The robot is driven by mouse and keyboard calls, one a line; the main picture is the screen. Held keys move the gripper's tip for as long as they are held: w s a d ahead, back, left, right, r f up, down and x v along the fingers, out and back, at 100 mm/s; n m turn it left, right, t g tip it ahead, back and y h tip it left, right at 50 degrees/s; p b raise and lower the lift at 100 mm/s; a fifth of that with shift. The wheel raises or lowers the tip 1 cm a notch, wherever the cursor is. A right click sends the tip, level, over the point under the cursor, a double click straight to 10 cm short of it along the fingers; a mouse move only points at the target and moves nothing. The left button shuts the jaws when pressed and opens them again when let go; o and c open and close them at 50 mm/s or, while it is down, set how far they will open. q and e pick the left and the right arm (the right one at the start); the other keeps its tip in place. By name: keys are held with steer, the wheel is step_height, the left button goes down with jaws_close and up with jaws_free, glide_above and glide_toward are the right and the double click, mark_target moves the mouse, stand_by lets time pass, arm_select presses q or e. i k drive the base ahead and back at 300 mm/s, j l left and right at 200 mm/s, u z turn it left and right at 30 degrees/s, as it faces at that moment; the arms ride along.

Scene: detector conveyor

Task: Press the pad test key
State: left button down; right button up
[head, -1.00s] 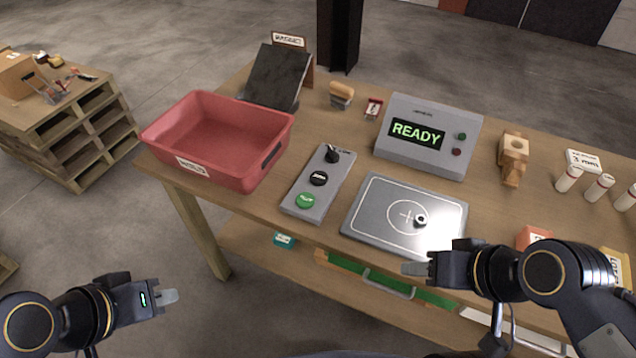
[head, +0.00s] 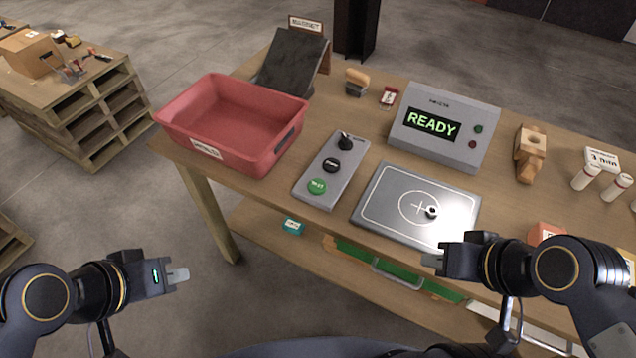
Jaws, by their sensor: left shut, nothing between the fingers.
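My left gripper (head: 180,275) is shut and empty, in front of the bench and left of the panel. My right gripper (head: 432,259) is at the pad's front edge; its fingers are unclear.
A grey display box (head: 470,152) reading READY stands behind the pad. The red bin (head: 190,141) stands left of the panel. A wooden block (head: 529,150) and several white tubes (head: 586,178) are at the right. Floor is clear between my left gripper and the bench.

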mark_target(316, 186)
steer(key=j, duration=1.45)
